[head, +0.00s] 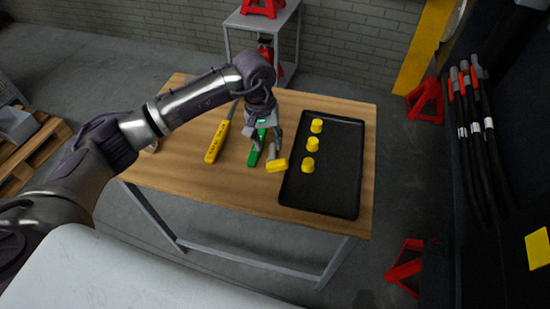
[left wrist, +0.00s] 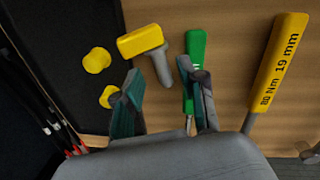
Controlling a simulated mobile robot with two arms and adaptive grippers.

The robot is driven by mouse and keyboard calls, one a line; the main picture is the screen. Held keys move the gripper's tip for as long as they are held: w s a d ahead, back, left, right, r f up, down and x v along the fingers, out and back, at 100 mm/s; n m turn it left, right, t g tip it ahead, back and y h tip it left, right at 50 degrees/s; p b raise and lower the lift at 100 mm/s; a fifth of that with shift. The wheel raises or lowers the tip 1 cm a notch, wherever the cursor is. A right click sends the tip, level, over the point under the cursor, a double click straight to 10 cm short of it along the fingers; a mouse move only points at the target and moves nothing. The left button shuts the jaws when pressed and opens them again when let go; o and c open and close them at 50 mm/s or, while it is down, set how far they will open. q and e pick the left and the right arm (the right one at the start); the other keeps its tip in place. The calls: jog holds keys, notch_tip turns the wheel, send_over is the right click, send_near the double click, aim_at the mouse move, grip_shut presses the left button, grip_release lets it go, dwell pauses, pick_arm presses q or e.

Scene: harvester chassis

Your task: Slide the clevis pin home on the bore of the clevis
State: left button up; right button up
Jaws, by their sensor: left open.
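The clevis pin, with a yellow block-shaped head (head: 277,166) and a grey shank, is on the wooden table beside the tray's left edge. It also shows in the left wrist view (left wrist: 141,41), where its shank (left wrist: 163,66) points toward the gap between my fingers. My left gripper (head: 264,140) is open above the table, close to the pin; its two fingers also show in the left wrist view (left wrist: 160,80) with nothing gripped. I cannot pick out the clevis or its bore. My right gripper is not in view.
A black tray (head: 335,190) holds several yellow caps (head: 313,144). A green-handled tool (left wrist: 196,65) and a yellow torque wrench (head: 216,142) lie on the table (head: 190,185). Dark machinery with hoses (head: 475,130) stands at the right; red stands (head: 427,100) are on the floor.

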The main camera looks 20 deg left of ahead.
aim_at(272, 157)
pick_arm(q)
jog(key=f, duration=0.2)
jog(key=f+p, duration=0.1)
jog(key=f, duration=0.2)
jog(key=shift+w+d+f+p, duration=0.1)
jog(key=shift+d+f+p, duration=0.2)
jog(key=shift+d+p, duration=0.1)
jog(key=shift+f, duration=0.4)
jog(key=shift+c, duration=0.3)
jog(key=shift+w+r, duration=0.1)
grip_shut()
